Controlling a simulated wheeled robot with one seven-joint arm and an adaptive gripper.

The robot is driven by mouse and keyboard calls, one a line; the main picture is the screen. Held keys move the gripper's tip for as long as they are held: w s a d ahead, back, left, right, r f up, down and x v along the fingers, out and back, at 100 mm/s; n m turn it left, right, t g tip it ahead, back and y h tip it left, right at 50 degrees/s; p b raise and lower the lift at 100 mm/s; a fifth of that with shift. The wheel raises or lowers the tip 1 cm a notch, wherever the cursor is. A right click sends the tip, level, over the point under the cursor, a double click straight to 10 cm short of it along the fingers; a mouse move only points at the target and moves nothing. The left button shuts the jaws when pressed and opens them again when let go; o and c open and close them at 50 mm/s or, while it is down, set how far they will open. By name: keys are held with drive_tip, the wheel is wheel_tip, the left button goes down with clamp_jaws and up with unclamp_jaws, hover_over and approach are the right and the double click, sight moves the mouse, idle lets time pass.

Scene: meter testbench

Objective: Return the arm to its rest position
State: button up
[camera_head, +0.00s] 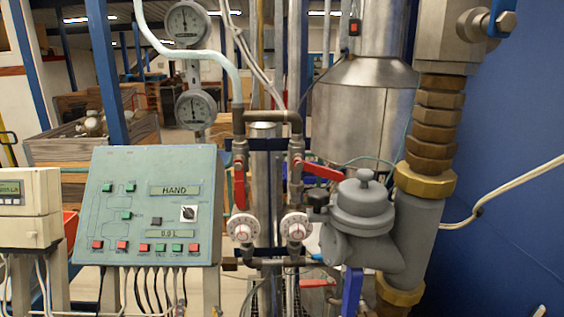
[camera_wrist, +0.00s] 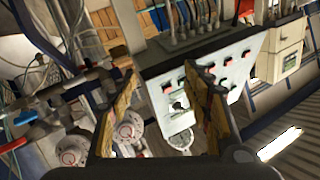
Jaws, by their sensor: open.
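My gripper (camera_wrist: 165,78) shows in the wrist view with its two yellowish fingers spread apart and nothing between them. It does not show in the head view. Beyond the fingers is the control panel (camera_wrist: 220,68), which appears turned over, with cables at its upper edge. In the head view the same grey-green control panel (camera_head: 150,205) stands at the left, with several red and green buttons, a black rotary switch (camera_head: 188,213) and a display reading HAND. I cannot tell the distance between the fingertips and the panel.
Two red-handled valves with round white dials (camera_head: 243,228) stand right of the panel. A grey meter body (camera_head: 360,225) and a thick brass-fitted pipe (camera_head: 432,130) stand farther right. Two round gauges (camera_head: 187,24) hang above. A beige box (camera_head: 28,205) is at far left.

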drive_tip(key=s+f+n+g, duration=0.1)
drive_tip(key=s, duration=0.1)
drive_tip(key=s+a+f+n+g+y, duration=0.1)
drive_tip(key=s+g, duration=0.1)
drive_tip(key=s, duration=0.1)
drive_tip(key=s+f+n+g, duration=0.1)
drive_tip(key=s+f+g, duration=0.1)
drive_tip(key=shift+s+a+y, duration=0.15)
drive_tip(key=shift+y, duration=0.15)
drive_tip(key=s+d+g+h, duration=0.25)
drive_tip(key=s+d, duration=0.25)
drive_tip(key=d, duration=0.8)
drive_tip(key=s+d+g+h, duration=0.2)
drive_tip(key=s+d+h, duration=0.15)
drive_tip(key=d, duration=0.95)
drive_tip(key=d+r+m+t+h, duration=0.1)
drive_tip(key=d+r, duration=0.4)
drive_tip(key=d, duration=0.8)
drive_tip(key=shift+s+m+t+h, duration=0.35)
drive_tip(key=shift+m+t, duration=0.2)
drive_tip(key=shift+m, duration=0.75)
drive_tip(key=shift+r, duration=0.1)
drive_tip(key=shift+c, duration=0.3)
